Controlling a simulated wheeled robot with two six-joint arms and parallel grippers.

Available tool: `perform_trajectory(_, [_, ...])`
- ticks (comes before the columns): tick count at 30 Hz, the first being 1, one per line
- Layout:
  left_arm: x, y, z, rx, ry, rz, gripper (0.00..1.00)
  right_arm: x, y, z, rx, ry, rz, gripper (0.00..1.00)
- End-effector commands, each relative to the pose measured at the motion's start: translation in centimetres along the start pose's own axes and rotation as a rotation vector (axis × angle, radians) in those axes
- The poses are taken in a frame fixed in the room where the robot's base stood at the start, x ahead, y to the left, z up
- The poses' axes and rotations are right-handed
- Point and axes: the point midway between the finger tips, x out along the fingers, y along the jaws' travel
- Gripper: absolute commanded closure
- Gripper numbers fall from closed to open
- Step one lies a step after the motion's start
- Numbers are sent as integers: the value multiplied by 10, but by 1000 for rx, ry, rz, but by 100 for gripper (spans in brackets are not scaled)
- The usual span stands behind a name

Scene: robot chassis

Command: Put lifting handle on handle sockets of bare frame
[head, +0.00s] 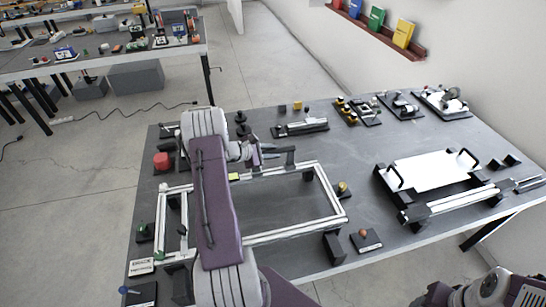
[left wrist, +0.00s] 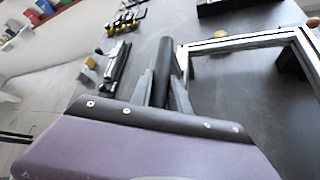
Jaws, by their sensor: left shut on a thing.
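The bare frame (head: 290,232) is a silver rectangle lying on the grey table in the head view; one corner and two bars of it (left wrist: 240,42) show in the left wrist view. My left gripper (head: 259,156) is at the frame's far side, over or just behind the far bar. It is shut on the lifting handle (head: 290,156), a black bar with a leg. In the left wrist view the dark handle (left wrist: 162,72) stands between my fingers (left wrist: 164,92), beside the frame's corner. I cannot tell whether it touches the frame. My left arm covers part of the frame. My right gripper is not in view.
A white plate with two black handles (head: 428,170) lies on the right of the table. A black and silver clamp-like part (head: 300,127) lies behind the frame. A red part (head: 161,161) is at the far left. Small parts line the back edge.

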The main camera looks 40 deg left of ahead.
Motion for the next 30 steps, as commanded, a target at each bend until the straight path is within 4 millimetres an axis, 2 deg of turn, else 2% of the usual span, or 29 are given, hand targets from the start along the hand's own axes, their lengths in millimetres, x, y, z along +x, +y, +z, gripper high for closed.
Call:
perform_trajectory(6, [14, -15, -19, -3, -1, 0, 100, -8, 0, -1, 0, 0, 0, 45])
perform_trajectory(17, [17, -18, -23, -1, -1, 0, 100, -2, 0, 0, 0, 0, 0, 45])
perform_trajectory(18, [17, -18, -22, -2, 1, -1, 70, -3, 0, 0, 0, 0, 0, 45])
perform_trajectory(20, [16, -18, -22, -2, 1, -1, 57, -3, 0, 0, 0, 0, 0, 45])
perform_trajectory(28, [16, -17, -22, -2, 1, -1, 57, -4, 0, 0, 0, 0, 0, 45])
perform_trajectory(30, [14, -15, -19, -2, 1, -1, 57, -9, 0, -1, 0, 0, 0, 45])
